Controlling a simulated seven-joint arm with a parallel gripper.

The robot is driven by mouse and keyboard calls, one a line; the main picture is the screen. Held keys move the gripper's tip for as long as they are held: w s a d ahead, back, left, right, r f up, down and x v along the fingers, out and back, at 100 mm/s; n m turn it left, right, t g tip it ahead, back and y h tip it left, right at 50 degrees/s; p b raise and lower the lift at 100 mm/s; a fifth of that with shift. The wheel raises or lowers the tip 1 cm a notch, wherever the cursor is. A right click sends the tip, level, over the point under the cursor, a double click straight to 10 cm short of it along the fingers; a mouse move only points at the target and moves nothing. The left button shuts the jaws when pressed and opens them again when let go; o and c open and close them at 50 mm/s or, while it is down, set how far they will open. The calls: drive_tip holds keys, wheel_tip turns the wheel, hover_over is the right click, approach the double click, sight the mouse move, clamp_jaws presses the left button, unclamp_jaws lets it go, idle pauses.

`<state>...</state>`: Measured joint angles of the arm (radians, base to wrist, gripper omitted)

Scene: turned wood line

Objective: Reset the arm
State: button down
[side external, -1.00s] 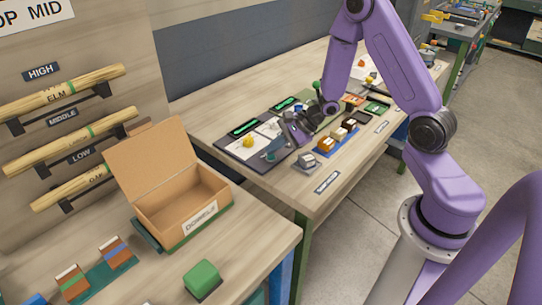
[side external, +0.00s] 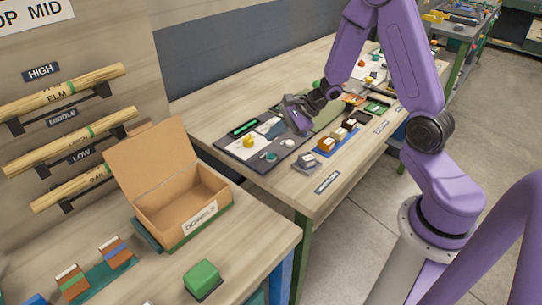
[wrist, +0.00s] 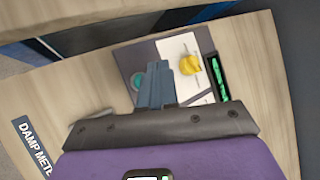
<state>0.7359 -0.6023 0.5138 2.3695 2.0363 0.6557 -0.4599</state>
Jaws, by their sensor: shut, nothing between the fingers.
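My gripper (side external: 274,130) hangs over the dark panel (side external: 228,143) on the far bench in the side external view. In the wrist view its blue-grey fingers (wrist: 155,80) are together with nothing between them. A teal round piece (wrist: 193,84) shows close to the fingers, partly hidden. My gripper appears raised above these pieces.
Several small blocks (side external: 337,134) line the bench's front side, with a grey piece (side external: 307,160) nearer the camera. An open cardboard box (side external: 165,209), a green block (side external: 202,275) and racked dowels (side external: 68,138) are on the left. The far bench's back left is bare.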

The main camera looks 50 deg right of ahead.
drive_tip(key=shift+r, duration=0.5)
drive_tip(key=s+a+r+n+g+y, duration=0.1)
drive_tip(key=s+a+r+n+g, duration=0.25)
drive_tip(key=s+a+n, duration=0.5)
drive_tip(key=s+a+r+n+g+y, duration=0.1)
drive_tip(key=s+a+r+n+g, duration=0.2)
drive_tip(key=s+a+n+g, duration=0.35)
drive_tip(key=s+d+r+n+t+h, duration=0.1)
drive_tip(key=s+d+n+h, duration=0.2)
drive_tip(key=s+n, duration=0.4)
drive_tip(key=s+d+r+n+t+h, duration=0.1)
drive_tip(key=s+d+n+t+h, duration=0.1)
drive_tip(key=s+n, duration=0.6)
drive_tip(key=shift+d+r+n+h, duration=0.35)
drive_tip(key=shift+d+n+h, duration=0.4)
drive_tip(key=shift+h, duration=0.65)
drive_tip(key=shift+d, duration=0.1)
